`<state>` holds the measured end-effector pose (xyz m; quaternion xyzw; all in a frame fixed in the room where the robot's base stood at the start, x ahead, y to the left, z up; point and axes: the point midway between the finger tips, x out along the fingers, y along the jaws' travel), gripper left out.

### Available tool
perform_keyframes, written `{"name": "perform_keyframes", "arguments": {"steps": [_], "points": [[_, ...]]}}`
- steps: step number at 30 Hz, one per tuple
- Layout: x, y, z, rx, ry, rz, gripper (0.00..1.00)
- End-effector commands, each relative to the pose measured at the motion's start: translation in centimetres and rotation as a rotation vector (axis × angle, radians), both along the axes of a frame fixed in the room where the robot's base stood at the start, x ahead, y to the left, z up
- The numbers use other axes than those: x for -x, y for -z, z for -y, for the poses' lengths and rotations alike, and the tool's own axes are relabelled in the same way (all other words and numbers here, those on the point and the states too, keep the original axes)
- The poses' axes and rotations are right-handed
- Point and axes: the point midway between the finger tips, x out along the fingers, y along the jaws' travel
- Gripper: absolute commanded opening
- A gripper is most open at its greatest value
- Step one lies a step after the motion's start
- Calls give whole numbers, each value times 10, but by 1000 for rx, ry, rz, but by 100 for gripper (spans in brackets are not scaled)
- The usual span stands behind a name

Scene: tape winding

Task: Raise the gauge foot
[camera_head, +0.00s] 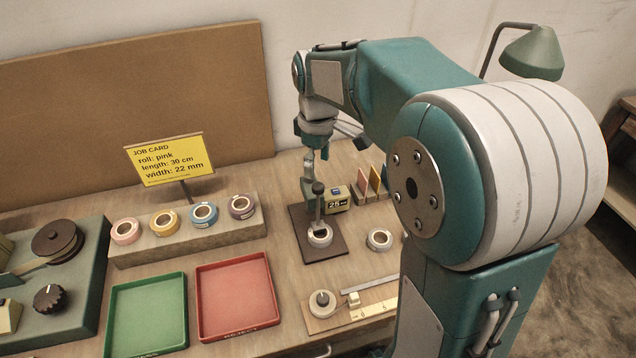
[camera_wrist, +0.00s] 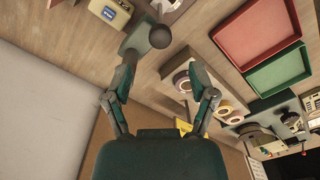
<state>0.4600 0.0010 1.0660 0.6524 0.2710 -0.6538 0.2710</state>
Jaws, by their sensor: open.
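The thickness gauge stands on a dark base plate (camera_head: 333,246) in the middle of the bench, with a small yellow readout box (camera_head: 337,199). Its dark round knob (camera_head: 318,188) tops the plunger, and a white tape roll (camera_head: 320,236) sits under the plunger. Whether the foot touches the roll is too small to tell. In the wrist view the knob (camera_wrist: 160,37) lies just beyond the fingertips, roughly midway between them, and the readout box (camera_wrist: 110,13) is at upper left. My gripper (camera_wrist: 161,64) is open and empty, above the gauge in the head view (camera_head: 322,152).
A block with several coloured tape rolls (camera_head: 190,232), a green tray (camera_head: 146,316) and a red tray (camera_head: 237,297) stand to the left. Another roll (camera_head: 380,239) and upright cards (camera_head: 369,181) stand to the right. A ruler board (camera_head: 352,311) lies in front.

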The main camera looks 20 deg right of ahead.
Motion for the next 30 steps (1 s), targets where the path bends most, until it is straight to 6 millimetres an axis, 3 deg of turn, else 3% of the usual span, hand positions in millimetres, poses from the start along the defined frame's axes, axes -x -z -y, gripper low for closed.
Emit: {"name": "perform_keyframes", "arguments": {"steps": [3,9,21,22,24,27,30], "points": [[1,24,0,0,1,-4,73],[1,53,0,0,1,-1,73],[0,64,0,0,1,1,73],[0,64,0,0,1,1,69],[0,64,0,0,1,1,38],[0,64,0,0,1,1,0],[0,64,0,0,1,1,0]]}}
